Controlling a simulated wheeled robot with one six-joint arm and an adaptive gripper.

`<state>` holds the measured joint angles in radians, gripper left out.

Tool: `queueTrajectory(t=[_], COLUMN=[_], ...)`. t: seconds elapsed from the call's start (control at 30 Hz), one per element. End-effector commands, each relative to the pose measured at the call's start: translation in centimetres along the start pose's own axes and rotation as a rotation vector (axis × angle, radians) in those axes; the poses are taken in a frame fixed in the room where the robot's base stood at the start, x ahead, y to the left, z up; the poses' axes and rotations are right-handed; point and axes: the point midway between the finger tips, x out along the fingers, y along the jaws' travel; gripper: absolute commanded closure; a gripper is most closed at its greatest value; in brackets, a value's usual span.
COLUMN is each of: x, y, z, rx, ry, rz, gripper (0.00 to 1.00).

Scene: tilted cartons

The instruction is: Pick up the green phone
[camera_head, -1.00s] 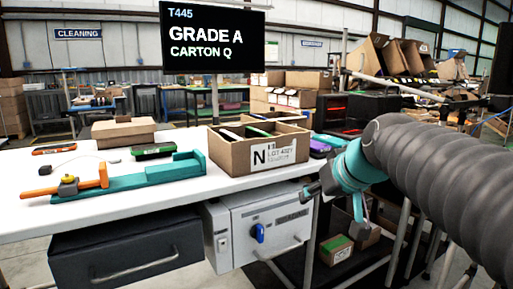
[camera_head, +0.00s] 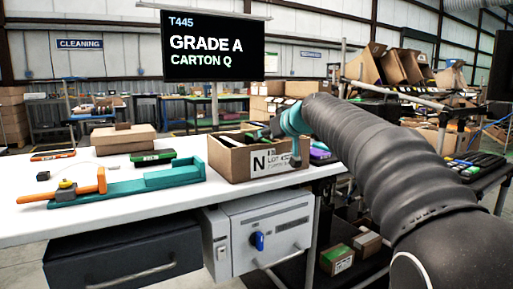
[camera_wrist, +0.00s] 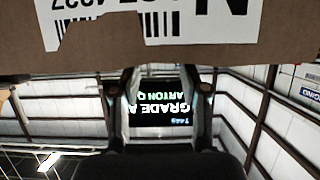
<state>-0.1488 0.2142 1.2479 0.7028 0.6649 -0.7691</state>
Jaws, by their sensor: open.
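A green-topped phone-like item (camera_head: 152,157) lies on the white table beside the teal fixture. Inside the open cardboard carton marked N (camera_head: 232,162), some green-edged items show, partly hidden by the carton wall; I cannot tell how they lie. My gripper (camera_head: 298,150) is at the carton's right front corner, clear of the item on the table. In the wrist view my gripper (camera_wrist: 166,88) is open, with nothing seen between its fingers. The carton front with its label (camera_wrist: 150,22) fills the top of that view, upside down.
A teal fixture (camera_head: 130,185) with an orange handle lies at the table's left front. A screen reading GRADE A, CARTON Q (camera_head: 213,47) stands above the table's back.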

Motion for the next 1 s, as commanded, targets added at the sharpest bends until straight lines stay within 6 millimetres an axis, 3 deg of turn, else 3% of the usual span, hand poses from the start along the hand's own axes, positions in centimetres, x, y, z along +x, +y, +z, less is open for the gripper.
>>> queueTrajectory(t=[0.1,0.37,0.63,1.0], x=[1.5,3.1,6.6,7.4], y=[0.1,0.2,0.5,0.6], z=[-0.1,-0.2,-0.4,-0.3], rx=[0.0,0.0,0.0,0.0], ry=[0.0,-0.001,-0.002,0.0], rz=[0.001,0.0,0.0,0.002], gripper=[0.55,0.55,0.55,0.58])
